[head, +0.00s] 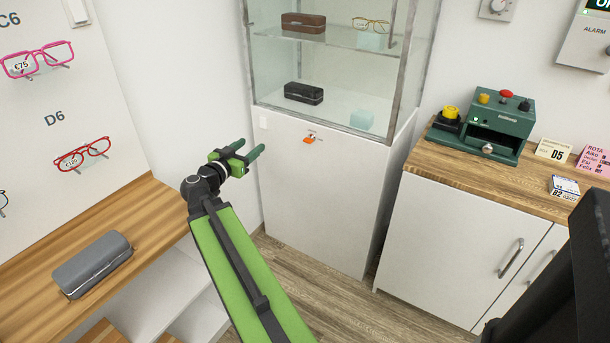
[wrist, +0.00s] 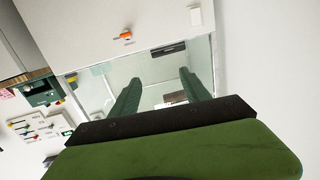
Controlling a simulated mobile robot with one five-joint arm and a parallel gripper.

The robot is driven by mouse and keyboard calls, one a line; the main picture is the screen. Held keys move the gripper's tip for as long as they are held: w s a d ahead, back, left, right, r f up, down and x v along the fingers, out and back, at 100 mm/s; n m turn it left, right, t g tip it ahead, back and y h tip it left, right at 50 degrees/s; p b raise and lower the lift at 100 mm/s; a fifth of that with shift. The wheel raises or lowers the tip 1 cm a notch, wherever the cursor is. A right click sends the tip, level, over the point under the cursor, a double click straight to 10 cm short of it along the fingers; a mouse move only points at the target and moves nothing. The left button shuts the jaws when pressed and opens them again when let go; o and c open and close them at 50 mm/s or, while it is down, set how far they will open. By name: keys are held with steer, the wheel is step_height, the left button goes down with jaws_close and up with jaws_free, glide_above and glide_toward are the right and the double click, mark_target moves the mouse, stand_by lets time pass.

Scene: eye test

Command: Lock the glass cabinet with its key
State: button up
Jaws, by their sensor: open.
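The glass cabinet (head: 262,112) stands in the corner on a white base, its glass part framed in grey metal. An orange key (head: 309,140) sits at the upper front of the white base, just below the glass. In the wrist view the orange key (wrist: 125,37) shows on the white panel, left of and beyond my fingers. It looks set in a lock, but its turn is too small to tell. My gripper (head: 250,154) is open and empty, in the air to the left of the key and apart from it. The wrist view shows its two green fingers (wrist: 158,92) spread.
The cabinet holds a brown case (head: 303,23), a black case (head: 303,93) and glasses (head: 370,23). A wooden counter (head: 475,180) with a green machine (head: 487,125) stands right. A grey case (head: 92,264) lies on the left shelf. Floor (head: 335,285) before the cabinet is clear.

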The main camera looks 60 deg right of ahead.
steer(key=s+d+f+m+g+h+b, duration=0.1)
steer(key=s+d+f+g+b, duration=0.1)
steer(key=s+d+f+b, duration=0.6)
steer(key=p, duration=0.2)
glide_toward(306, 141)
steer(key=d, duration=0.9)
steer(key=shift+d, duration=0.3)
steer(key=shift+s, duration=0.1)
steer(key=shift+c, duration=0.4)
